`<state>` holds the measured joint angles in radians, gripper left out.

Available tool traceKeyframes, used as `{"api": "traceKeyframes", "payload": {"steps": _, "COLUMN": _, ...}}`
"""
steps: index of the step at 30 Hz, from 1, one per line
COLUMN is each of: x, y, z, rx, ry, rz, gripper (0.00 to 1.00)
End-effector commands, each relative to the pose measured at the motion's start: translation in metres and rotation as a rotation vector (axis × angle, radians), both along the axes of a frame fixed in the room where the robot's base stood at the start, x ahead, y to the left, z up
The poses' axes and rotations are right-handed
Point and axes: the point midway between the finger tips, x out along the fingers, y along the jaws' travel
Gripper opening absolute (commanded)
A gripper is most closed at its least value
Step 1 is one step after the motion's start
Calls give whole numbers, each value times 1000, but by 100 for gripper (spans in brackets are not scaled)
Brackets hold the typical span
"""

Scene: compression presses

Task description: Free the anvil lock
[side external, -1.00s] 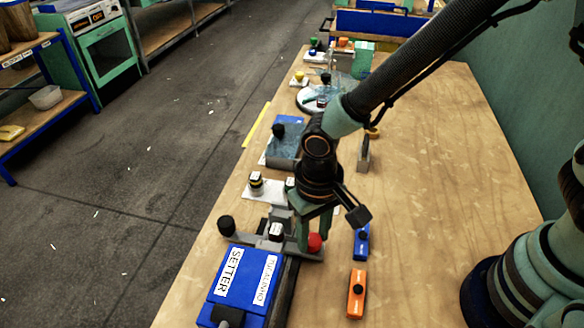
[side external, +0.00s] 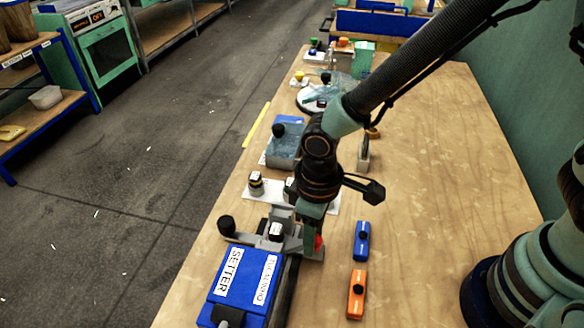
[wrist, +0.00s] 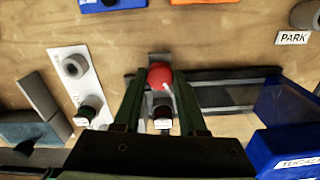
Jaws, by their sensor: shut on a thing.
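The red knob (side external: 319,243) sits at the right end of the grey bracket (side external: 255,239) beside the blue setter box (side external: 240,285). In the side view it is mostly hidden behind my fingers. In the wrist view the red knob (wrist: 160,74) shows a white mark and lies between my two dark green fingertips. My gripper (side external: 313,240) points down and is shut on this knob. A black knob with a white label (side external: 276,231) stands just left of my fingers, and it also shows in the wrist view (wrist: 163,119).
A black knob (side external: 227,223) stands at the bracket's left end. A blue block (side external: 361,241) and an orange block (side external: 356,294) lie to the right. A white plate (side external: 262,193) with knobs and a grey-blue block (side external: 284,150) stand behind. The table's right side is mostly clear.

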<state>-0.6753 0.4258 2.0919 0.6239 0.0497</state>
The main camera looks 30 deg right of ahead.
Motion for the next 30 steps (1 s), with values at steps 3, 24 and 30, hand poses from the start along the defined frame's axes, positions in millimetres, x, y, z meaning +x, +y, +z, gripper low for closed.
{"api": "traceKeyframes", "payload": {"steps": 3, "x": 0, "y": 0, "z": 1, "rx": 0, "ry": 0, "rz": 110, "gripper": 0}}
{"api": "traceKeyframes", "payload": {"steps": 24, "x": 0, "y": 0, "z": 1, "rx": 1, "ry": -1, "rz": 741, "gripper": 0}}
{"api": "traceKeyframes", "payload": {"steps": 30, "x": 0, "y": 0, "z": 1, "rx": 1, "ry": -1, "rz": 860, "gripper": 0}}
